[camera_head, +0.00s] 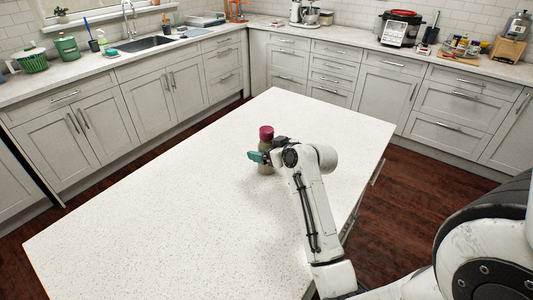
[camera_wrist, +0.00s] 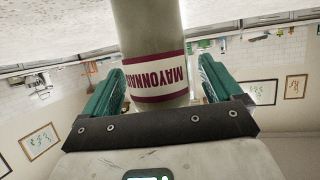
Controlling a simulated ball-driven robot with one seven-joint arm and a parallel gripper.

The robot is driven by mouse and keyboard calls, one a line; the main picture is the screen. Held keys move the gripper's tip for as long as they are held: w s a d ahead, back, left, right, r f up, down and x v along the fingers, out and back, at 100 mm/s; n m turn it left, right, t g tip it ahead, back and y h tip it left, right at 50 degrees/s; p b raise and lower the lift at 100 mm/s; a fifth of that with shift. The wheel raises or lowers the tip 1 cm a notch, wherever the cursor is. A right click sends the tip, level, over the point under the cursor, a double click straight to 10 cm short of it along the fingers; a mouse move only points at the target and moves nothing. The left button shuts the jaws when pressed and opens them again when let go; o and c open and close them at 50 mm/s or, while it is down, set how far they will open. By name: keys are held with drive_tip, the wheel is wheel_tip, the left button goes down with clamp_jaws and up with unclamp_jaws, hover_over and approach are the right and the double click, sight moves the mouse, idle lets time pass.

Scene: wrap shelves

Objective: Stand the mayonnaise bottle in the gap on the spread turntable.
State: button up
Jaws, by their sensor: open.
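The mayonnaise bottle (camera_head: 265,146) stands upright on the white island, with a dark red cap and a pale body. In the wrist view, which is upside down, its MAYONNAISE label (camera_wrist: 160,78) shows between the green fingers. My gripper (camera_head: 257,157) is at the bottle's middle height. In the wrist view my gripper (camera_wrist: 160,66) is open around the bottle, with a gap at each finger. Part of the bottle is hidden by the gripper in the head view. Several small jars (camera_head: 462,47) stand close together on the back right counter; I cannot tell whether a turntable is under them.
The island top (camera_head: 150,220) is otherwise clear. On the back counter are a black and red cooker (camera_head: 401,28), a stand mixer (camera_head: 304,13) and a wooden rack (camera_head: 507,49). Dark wooden floor (camera_head: 425,195) lies between island and cabinets.

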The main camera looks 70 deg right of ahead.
drive_tip(key=c, duration=1.3)
drive_tip(key=shift+r, duration=0.1)
drive_tip(key=shift+c, duration=0.8)
drive_tip(key=shift+r, duration=0.1)
